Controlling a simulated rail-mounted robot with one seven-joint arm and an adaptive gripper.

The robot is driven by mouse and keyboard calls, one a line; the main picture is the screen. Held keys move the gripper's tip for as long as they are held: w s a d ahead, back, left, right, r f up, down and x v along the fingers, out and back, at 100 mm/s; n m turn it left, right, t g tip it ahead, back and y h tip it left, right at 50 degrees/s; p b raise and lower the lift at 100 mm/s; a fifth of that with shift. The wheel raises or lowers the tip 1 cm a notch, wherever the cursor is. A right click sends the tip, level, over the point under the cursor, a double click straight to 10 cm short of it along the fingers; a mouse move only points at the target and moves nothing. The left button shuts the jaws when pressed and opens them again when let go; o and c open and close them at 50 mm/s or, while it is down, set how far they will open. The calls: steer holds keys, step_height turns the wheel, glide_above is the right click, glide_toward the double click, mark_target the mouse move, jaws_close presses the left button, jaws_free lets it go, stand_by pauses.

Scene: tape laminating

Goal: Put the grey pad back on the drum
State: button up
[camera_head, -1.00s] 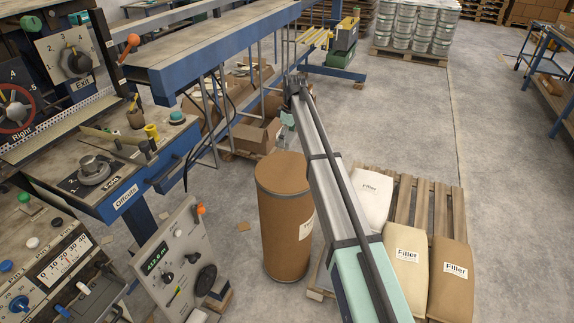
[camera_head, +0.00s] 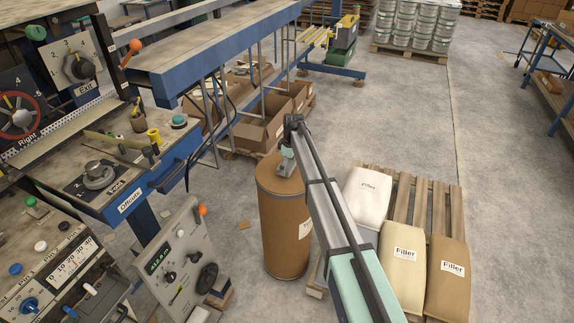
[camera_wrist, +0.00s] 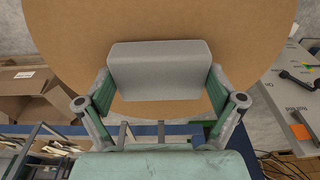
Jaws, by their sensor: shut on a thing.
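The brown drum (camera_head: 284,232) stands on the floor at the middle of the head view, left of the pallet. Its round brown top (camera_wrist: 160,20) fills the upper part of the wrist view. The grey pad (camera_wrist: 160,68) is a rounded block between the two fingers of my gripper (camera_wrist: 160,90), over the drum's top. My gripper is shut on the pad by its left and right ends. In the head view my gripper (camera_head: 287,160) is above the drum's lid and the pad is hard to make out. I cannot tell whether the pad touches the lid.
A pallet (camera_head: 424,192) with several filler sacks (camera_head: 398,260) stands right of the drum. A grey control panel (camera_head: 175,262) stands close on its left. Open cardboard boxes (camera_head: 262,132) lie behind it. The floor beyond the pallet is clear.

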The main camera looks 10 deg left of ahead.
mark_target(290, 166)
steer(key=shift+f, duration=0.15)
steer(key=o, duration=0.7)
steer(key=r+b, duration=0.1)
steer(key=r, duration=0.3)
steer(key=d+r+b, duration=0.1)
steer(key=r, duration=0.3)
steer(key=r+b, duration=0.1)
steer(key=r, duration=0.3)
steer(key=shift+s+d+r, duration=0.15)
steer(key=shift+s+d, duration=0.05)
steer(key=shift+s, duration=0.05)
